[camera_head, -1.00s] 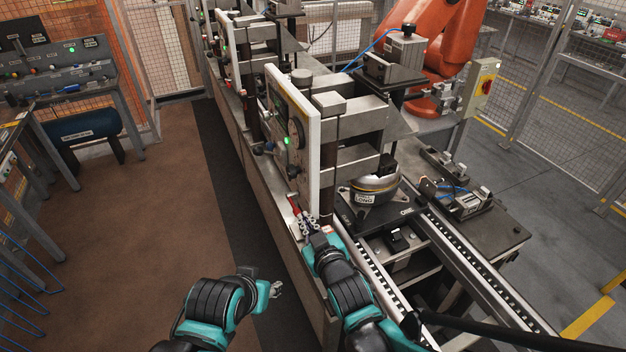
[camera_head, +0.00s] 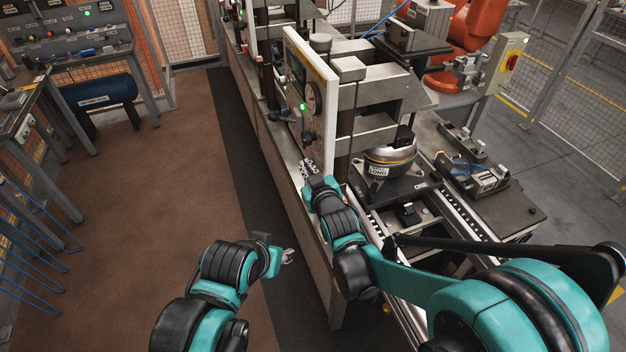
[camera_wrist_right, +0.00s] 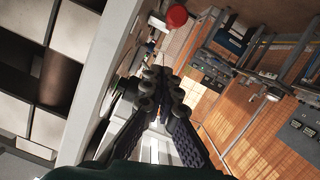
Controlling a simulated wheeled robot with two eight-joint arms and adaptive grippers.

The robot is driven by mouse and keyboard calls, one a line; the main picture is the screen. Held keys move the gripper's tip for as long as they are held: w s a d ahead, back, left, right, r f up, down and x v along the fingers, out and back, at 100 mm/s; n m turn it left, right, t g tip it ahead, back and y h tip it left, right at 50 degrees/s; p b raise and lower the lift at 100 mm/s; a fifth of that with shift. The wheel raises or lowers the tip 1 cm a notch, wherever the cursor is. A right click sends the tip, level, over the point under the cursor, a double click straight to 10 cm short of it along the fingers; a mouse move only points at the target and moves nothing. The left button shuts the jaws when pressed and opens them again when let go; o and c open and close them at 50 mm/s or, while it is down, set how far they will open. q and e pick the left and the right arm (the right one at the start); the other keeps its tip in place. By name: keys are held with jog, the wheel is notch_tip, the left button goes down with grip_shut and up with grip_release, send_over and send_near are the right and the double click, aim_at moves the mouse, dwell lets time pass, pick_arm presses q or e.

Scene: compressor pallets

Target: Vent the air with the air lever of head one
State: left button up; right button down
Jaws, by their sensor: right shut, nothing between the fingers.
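Head one is the near press station, with a white-edged panel (camera_head: 318,60) that carries a round gauge, a green light (camera_head: 303,106) and small dark controls low on its face. The plate under its compressor (camera_head: 389,158) is marked ONE. My right gripper (camera_head: 308,166) is at the panel's lower front edge. In the right wrist view its fingers (camera_wrist_right: 163,82) are shut and empty, close to a black knob-like part (camera_wrist_right: 125,87). A red knob (camera_wrist_right: 177,16) stands beyond them. I cannot tell which part is the air lever. My left gripper (camera_head: 288,257) hangs over the dark floor strip; its jaw state is unclear.
Further press heads stand along the bench at the back. An orange robot arm (camera_head: 480,35) and a grey box with a red switch (camera_head: 507,62) are at the right. The brown floor (camera_head: 150,200) left of the bench is clear.

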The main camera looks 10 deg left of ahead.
jog(key=shift+w+d+f+b, duration=0.1)
jog(key=shift+w+f+b, duration=0.05)
jog(key=shift+f, duration=0.5)
jog(key=shift+w+d+f+b, duration=0.1)
jog(key=shift+d+f+b, duration=0.1)
jog(key=shift+f, duration=0.5)
jog(key=shift+w+d+f+b, duration=0.1)
jog(key=shift+w+f+b, duration=0.05)
jog(key=shift+f, duration=0.5)
jog(key=shift+s+f+b, duration=0.1)
jog(key=shift+f+b, duration=0.25)
jog(key=shift+b, duration=0.15)
jog(key=shift+f+b, duration=2.65)
jog(key=shift+b, duration=0.25)
jog(key=shift+r, duration=0.15)
